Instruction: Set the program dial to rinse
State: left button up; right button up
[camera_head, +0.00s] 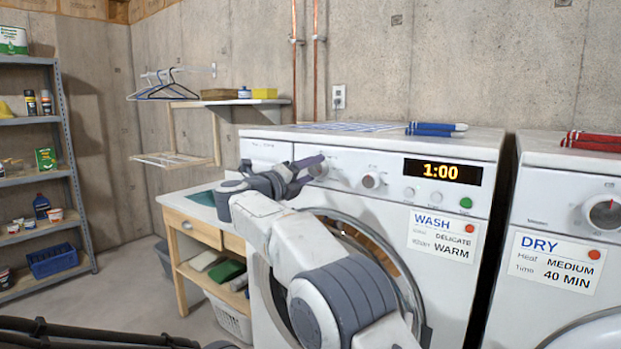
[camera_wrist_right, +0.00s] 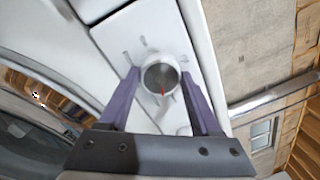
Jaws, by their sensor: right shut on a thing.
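The white washing machine (camera_head: 385,165) stands in front of me, its panel carrying dials and a lit display (camera_head: 442,172) reading 1:00. The program dial (camera_wrist_right: 160,76) is a round silver knob with a red pointer mark and several marks around it. In the wrist view the red mark points down the picture, towards my wrist. My right gripper (camera_head: 312,168) is at this dial at the panel's left; its two purple fingers (camera_wrist_right: 160,82) stand on either side of the knob, shut on it. The fingers mostly hide the dial in the head view. My left gripper is not in view.
A second knob (camera_head: 371,180), small buttons and a green button (camera_head: 466,203) sit right of my gripper. A WASH card (camera_head: 446,235) is on the front. The dryer (camera_head: 570,215) stands at right, a wooden table (camera_head: 190,230) at left.

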jog(key=m, duration=0.5)
jog(key=shift+b, duration=0.3)
jog(key=m+g, duration=0.1)
jog(key=m, duration=0.5)
jog(key=shift+m, duration=0.3)
jog(key=m, duration=0.6)
jog(key=shift+r+g+p, duration=0.1)
jog(key=shift+g+p, duration=0.2)
jog(key=shift+p, duration=0.1)
jog(key=m, duration=0.5)
jog(key=shift+y, duration=0.4)
jog(key=shift+m, duration=0.3)
jog(key=o, duration=1.4)
